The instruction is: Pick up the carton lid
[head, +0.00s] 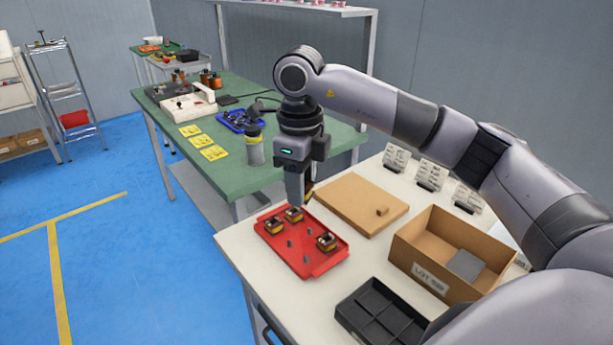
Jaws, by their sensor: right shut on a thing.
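The carton lid (352,199) is a flat brown board with a small tab (382,211) on top. It lies on the white table behind the red tray and left of the open carton. My right gripper (297,201) points down at the back corner of the red tray (313,264), left of the lid and away from its tab. It is shut on what looks like a small black and yellow coil part (293,214); its fingers partly hide the grip. My left gripper is not in view.
The open carton (418,261) holds a grey block (466,265). A black divided tray (377,316) stands at the front. More coil parts (327,242) and pegs are in the red tray. Card stands (430,176) line the back. A green bench (235,100) stands beyond.

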